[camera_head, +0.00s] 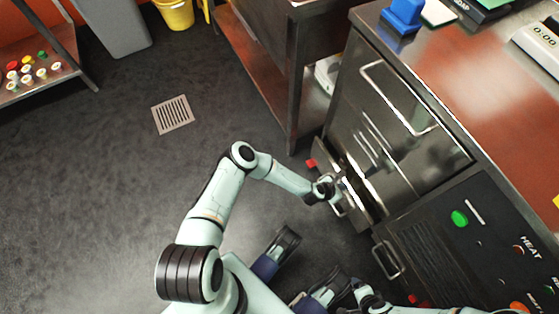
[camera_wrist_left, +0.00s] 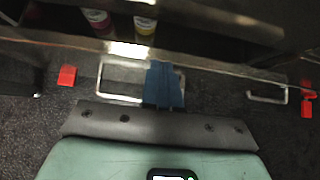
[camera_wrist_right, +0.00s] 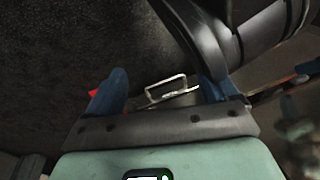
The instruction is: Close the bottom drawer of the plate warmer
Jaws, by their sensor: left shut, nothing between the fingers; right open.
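The plate warmer (camera_head: 385,130) is a steel cabinet below the red-brown counter. Its bottom drawer (camera_head: 358,199) stands partly pulled out near the floor, with a dark gap behind its front. A wire handle (camera_wrist_left: 103,82) is on the drawer front in the left wrist view. My left gripper (camera_head: 326,190) is shut and empty, with its blue fingers (camera_wrist_left: 163,85) at the drawer front beside the handle. I cannot tell whether they touch it. My right gripper (camera_wrist_right: 160,88) is open and empty, low over the floor, with a wire handle beyond its fingers.
A control panel (camera_head: 487,245) marked HEAT is right of the drawer, with another handle (camera_head: 388,259) below. The dark floor (camera_head: 110,190) to the left is clear.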

